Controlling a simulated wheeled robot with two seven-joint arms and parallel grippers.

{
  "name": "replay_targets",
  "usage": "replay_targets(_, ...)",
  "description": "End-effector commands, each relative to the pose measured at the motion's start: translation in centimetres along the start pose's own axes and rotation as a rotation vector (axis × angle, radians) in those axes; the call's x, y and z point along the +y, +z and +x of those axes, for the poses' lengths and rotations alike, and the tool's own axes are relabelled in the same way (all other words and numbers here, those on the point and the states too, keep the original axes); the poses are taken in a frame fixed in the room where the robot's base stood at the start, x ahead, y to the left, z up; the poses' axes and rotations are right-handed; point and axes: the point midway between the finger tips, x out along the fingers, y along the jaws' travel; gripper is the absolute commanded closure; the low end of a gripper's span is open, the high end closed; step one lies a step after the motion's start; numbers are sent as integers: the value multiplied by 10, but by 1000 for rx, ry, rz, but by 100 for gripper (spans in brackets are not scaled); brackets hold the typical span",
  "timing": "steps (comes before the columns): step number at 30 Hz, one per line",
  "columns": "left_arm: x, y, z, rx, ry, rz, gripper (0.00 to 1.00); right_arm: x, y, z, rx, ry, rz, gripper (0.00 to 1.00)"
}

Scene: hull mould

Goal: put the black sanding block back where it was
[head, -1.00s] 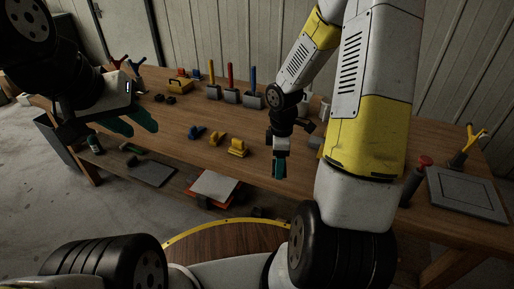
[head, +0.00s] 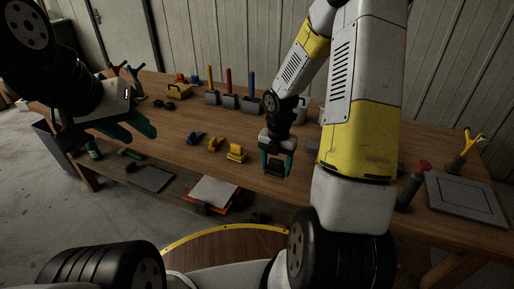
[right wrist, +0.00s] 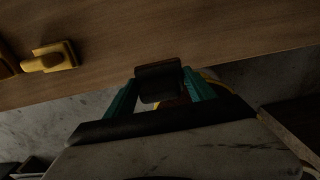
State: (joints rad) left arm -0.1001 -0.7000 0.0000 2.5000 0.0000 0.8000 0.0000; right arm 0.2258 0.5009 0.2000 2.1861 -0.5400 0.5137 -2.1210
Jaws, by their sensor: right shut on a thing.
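The black sanding block (right wrist: 158,82) is held between the teal fingers of my right gripper in the right wrist view. In the head view my right gripper (head: 277,166) hangs over the near edge of the workbench (head: 180,124), right of the yellow blocks, with its fingers pointing down. The block is hard to make out there in the dark between the fingers. My left gripper (head: 132,132) is at the left, its teal fingers apart and empty, above the bench's front left part.
Several upright handled tools stand behind. A grey panel (head: 464,198) lies at right.

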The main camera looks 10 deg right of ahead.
Motion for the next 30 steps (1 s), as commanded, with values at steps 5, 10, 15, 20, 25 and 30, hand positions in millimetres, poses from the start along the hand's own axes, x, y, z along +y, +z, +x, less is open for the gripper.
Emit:
replay_targets(5, 0, 0, 0, 0, 0, 0, 64, 36, 32, 5, 0, 1, 0, 69)
replay_targets(10, 0, 0, 0, 0, 0, 0, 64, 57, 51, 8, 0, 1, 1, 69)
replay_targets(15, 0, 0, 0, 0, 0, 0, 64, 62, 56, 11, 1, -1, 1, 69)
replay_targets(20, 0, 0, 0, 0, 0, 0, 64, 62, 55, 31, 3, -2, 0, 69)
replay_targets(25, 0, 0, 0, 0, 0, 0, 64, 62, 56, 44, 0, 0, 2, 69)
replay_targets(30, 0, 0, 0, 0, 0, 0, 64, 61, 56, 43, 0, 0, 2, 69)
